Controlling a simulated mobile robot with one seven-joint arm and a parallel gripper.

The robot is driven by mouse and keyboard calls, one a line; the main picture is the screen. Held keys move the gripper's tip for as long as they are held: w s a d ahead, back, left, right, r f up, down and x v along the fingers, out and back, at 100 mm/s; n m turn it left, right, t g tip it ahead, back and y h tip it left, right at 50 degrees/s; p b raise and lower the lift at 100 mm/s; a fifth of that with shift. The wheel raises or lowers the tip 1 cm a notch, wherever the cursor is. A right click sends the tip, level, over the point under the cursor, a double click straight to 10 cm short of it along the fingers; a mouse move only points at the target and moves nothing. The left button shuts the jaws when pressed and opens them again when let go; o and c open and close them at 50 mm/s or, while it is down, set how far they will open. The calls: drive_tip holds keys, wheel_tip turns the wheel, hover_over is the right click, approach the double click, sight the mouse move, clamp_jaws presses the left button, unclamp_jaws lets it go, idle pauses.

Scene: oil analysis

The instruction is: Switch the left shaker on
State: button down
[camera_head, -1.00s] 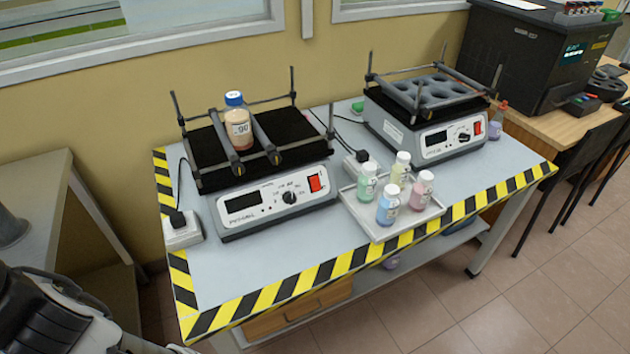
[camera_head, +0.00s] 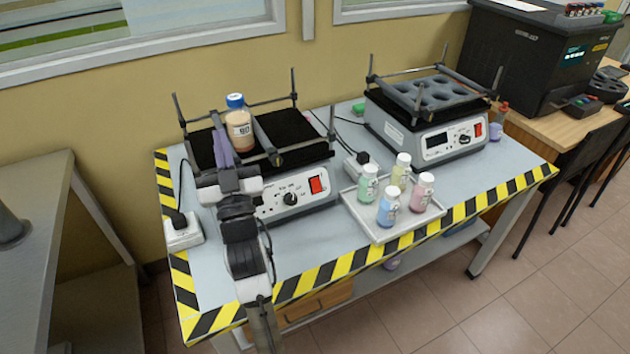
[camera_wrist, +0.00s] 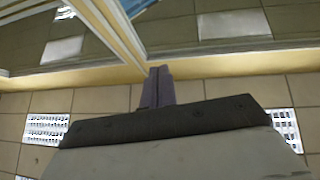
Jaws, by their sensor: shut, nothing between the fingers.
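The left shaker (camera_head: 273,206) stands on the left part of the table. Its front panel has a black knob and a red switch (camera_head: 315,185); its display is hidden behind my arm. A bottle (camera_head: 239,130) with a blue cap and brownish liquid stands between bars on its black platform. My gripper (camera_head: 222,143) is shut and empty, pointing up in front of the shaker's left part, left of the switch. In the wrist view its closed fingers (camera_wrist: 158,85) show against the ceiling and window, with no shaker in sight.
The right shaker (camera_head: 450,140) with a holed rack stands at the back right. A white tray (camera_head: 400,228) with several coloured bottles sits between the shakers near the front edge. A power socket (camera_head: 183,232) is at the left edge. Striped tape (camera_head: 330,272) borders the table.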

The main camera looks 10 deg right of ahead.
sight(316, 186)
drive_tip(key=d+f+m+g+h, duration=0.5)
drive_tip(key=d+f+h, duration=0.5)
drive_tip(key=d+f, duration=0.9)
drive_tip(key=d, duration=0.3)
drive_tip(key=shift+w, duration=0.3)
drive_tip(key=shift+f, duration=0.1)
drive_tip(key=w+a+f+b, duration=0.2)
drive_tip(key=w+f+b, duration=0.1)
drive_tip(key=w+b, duration=0.4)
drive_tip(key=shift+w+a+b, duration=0.3)
drive_tip(key=shift+w+b, duration=0.1)
drive_tip(key=shift+b, duration=0.3)
drive_tip(key=shift+w+f, duration=0.1)
drive_tip(key=shift+w+a+f+b, duration=0.1)
drive_tip(key=shift+w+b, duration=0.15)
drive_tip(key=shift+b, duration=0.25)
